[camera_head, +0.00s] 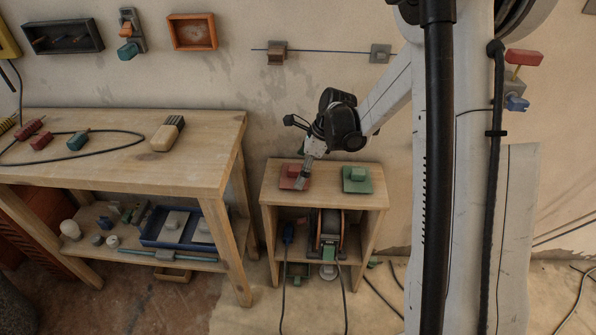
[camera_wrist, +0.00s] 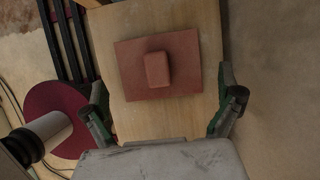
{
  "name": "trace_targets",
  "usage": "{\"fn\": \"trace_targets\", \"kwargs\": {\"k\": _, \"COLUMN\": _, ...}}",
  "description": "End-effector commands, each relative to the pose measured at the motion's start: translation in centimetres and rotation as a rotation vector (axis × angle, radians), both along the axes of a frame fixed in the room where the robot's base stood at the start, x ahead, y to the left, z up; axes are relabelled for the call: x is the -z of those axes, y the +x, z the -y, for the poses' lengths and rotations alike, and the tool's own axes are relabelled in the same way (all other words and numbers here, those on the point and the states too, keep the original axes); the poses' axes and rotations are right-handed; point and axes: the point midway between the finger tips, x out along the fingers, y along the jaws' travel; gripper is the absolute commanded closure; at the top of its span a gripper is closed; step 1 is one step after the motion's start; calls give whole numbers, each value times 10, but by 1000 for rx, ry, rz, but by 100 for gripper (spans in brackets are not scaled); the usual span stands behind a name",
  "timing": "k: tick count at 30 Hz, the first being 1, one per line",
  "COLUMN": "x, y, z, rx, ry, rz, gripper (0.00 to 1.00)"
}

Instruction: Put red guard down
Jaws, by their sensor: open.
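The red guard (camera_head: 292,178) is a flat red plate with a raised block on it. It lies flat on the left part of the top of the small wooden cabinet (camera_head: 325,197). In the wrist view the red guard (camera_wrist: 158,70) lies on the bare wood, its block facing up. My gripper (camera_head: 303,183) is just above and beside the guard in the head view, partly covering it. In the wrist view my gripper (camera_wrist: 165,108) has its two fingers spread wide, one on each side, with nothing between them but the wood below. The fingers look clear of the guard.
A green guard (camera_head: 357,180) lies on the right part of the cabinet top. A cable reel (camera_head: 328,230) stands in the cabinet. A wooden workbench (camera_head: 110,125) stands to the left. A rod (camera_head: 325,52) runs along the wall behind.

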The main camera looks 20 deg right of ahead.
Motion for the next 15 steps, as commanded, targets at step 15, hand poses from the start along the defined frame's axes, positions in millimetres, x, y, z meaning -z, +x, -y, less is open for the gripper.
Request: {"fn": "trace_targets", "kwargs": {"k": 15, "x": -86, "y": -13, "z": 33, "rx": 1, "ry": 0, "rz": -1, "gripper": 0}}
